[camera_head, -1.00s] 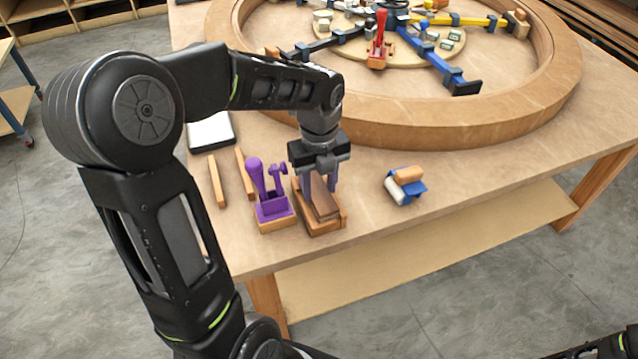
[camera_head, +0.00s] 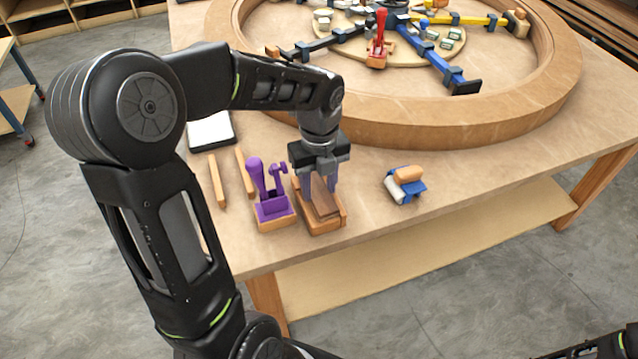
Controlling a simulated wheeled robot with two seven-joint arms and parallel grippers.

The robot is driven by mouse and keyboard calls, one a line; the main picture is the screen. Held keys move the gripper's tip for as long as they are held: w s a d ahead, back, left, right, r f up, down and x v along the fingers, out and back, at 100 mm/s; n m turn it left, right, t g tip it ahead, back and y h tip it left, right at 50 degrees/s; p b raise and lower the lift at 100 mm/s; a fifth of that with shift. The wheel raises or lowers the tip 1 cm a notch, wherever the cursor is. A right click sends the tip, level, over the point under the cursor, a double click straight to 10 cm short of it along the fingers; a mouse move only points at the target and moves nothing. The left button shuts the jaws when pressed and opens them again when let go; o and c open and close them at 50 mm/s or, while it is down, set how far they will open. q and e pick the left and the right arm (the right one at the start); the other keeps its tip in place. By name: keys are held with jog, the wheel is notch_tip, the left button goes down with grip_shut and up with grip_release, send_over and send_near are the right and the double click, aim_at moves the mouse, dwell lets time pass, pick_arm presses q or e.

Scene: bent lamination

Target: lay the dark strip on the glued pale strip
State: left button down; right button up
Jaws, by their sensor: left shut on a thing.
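My left gripper (camera_head: 319,187) points down over a small wooden fixture (camera_head: 325,225) near the table's front left. It is shut on the dark strip (camera_head: 322,200), a brown piece between its fingers that sits in or just above the fixture. I cannot tell whether the dark strip touches anything below it. The pale strip cannot be made out at the fixture; the gripper and dark strip may cover it. Two pale wooden sticks (camera_head: 217,181) lie further left on the table. At the bottom right corner a dark part of my right arm shows, but no right gripper fingers.
A purple toggle clamp (camera_head: 264,190) on a wooden block stands just left of the fixture. A blue holder with a roller (camera_head: 405,186) lies to its right. A large round wooden ring (camera_head: 440,127) fills the table behind. A white pad (camera_head: 210,132) lies at back left.

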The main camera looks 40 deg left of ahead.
pick_arm(q)
jog(key=c, duration=0.8)
grip_release()
jog(key=shift+o, duration=0.5)
jog(key=o, duration=0.4)
jog(key=shift+r+p, duration=2.75)
jog(key=shift+r, duration=0.3)
